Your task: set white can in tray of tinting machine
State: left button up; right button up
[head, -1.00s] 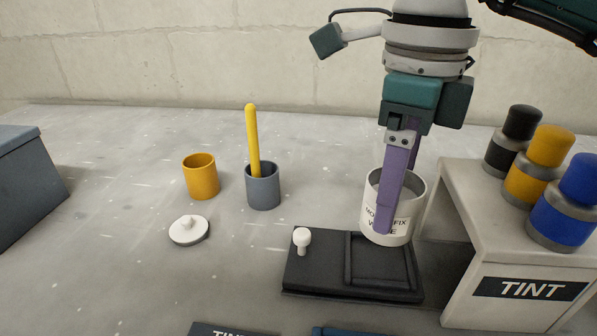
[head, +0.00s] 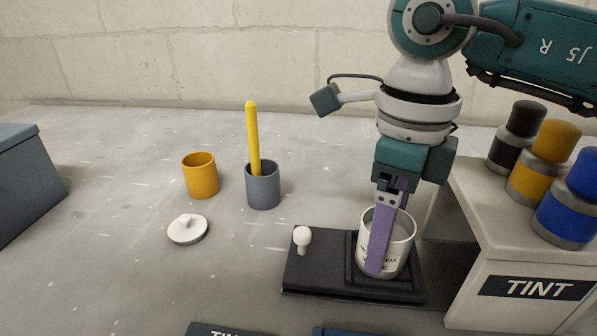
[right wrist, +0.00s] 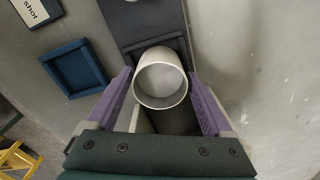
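The white can (head: 397,262) is an open-topped cylinder with a dark-lettered label. It stands upright within the raised rim of the square tray on the black base plate (head: 318,277), in front of the tinting machine (head: 470,288). In the right wrist view the can (right wrist: 160,82) sits between the two purple fingers. The far finger is mostly hidden by the can. Whether the can's base fully touches the tray is hard to see. My left gripper is not in view.
A white knob (head: 302,238) stands on the plate left of the can. Black, yellow and blue bottles (head: 568,212) stand on the machine. An orange cup (head: 200,176), a grey cup (head: 263,188) with a yellow stick, and a white lid (head: 187,229) are to the left.

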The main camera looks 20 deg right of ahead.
jog(key=shift+o, duration=0.9)
jog(key=shift+r, duration=0.3)
notch_tip(320, 180, up, 12)
jog(key=p, duration=0.1)
jog(key=shift+f, duration=0.1)
dwell(0.4)
